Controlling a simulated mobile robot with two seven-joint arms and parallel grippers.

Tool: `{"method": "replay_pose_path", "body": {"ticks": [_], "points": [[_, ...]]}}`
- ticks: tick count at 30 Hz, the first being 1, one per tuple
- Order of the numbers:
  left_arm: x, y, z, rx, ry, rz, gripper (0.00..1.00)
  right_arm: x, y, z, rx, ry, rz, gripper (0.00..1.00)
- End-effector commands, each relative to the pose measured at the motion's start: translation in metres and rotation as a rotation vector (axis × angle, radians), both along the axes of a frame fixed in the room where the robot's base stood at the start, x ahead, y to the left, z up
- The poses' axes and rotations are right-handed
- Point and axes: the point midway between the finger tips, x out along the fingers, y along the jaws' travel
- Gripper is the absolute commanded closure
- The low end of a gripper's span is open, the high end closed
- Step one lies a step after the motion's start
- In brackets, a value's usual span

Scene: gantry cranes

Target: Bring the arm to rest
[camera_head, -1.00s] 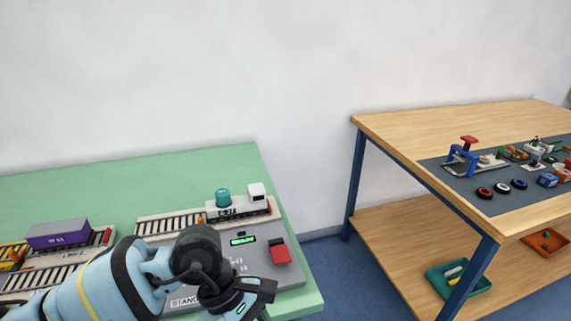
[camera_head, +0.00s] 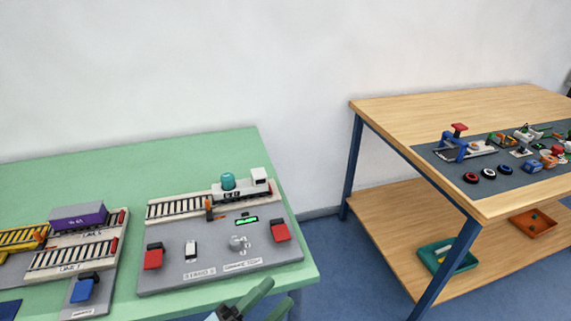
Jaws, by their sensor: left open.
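My left gripper (camera_head: 255,300) shows at the bottom edge, in front of the green table's near edge. Its two fingers are apart with nothing between them. The rest of that arm is mostly out of view below. My right gripper is not in view. On the green table (camera_head: 190,145) lies a grey board (camera_head: 210,261) with a track, red blocks and a small lit green display (camera_head: 246,221). A white wagon (camera_head: 259,180) with a teal cylinder (camera_head: 228,181) stands on the track.
Left on the green table are a purple container (camera_head: 78,217), a yellow crane part (camera_head: 20,238) and a blue block (camera_head: 85,288). A wooden table (camera_head: 400,112) with small parts stands at the right. Blue floor lies between the tables.

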Motion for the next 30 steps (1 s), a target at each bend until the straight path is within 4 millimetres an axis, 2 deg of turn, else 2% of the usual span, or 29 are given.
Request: {"method": "replay_pose_path", "body": {"ticks": [5,8,12,15,18,21,24,30], "points": [[-0.013,0.056,-0.067,-0.176,0.462,0.211,0.48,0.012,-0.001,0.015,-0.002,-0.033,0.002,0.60],[-0.037,0.088,-0.111,-0.273,0.718,0.333,0.48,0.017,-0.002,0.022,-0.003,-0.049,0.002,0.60],[-0.090,0.129,-0.171,-0.406,1.053,0.507,0.48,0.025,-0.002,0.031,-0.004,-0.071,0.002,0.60],[-0.132,0.150,-0.203,-0.483,1.244,0.612,0.48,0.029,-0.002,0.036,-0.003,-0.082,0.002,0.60],[-0.167,0.165,-0.223,-0.542,1.382,0.694,0.48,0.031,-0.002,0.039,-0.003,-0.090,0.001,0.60],[-0.191,0.173,-0.235,-0.578,1.467,0.745,0.48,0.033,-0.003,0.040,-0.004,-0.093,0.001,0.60],[-0.203,0.176,-0.241,-0.596,1.508,0.770,0.48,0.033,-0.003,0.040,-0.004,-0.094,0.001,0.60],[-0.205,0.177,-0.242,-0.599,1.517,0.775,0.48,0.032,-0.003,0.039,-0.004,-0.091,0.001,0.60]]}}
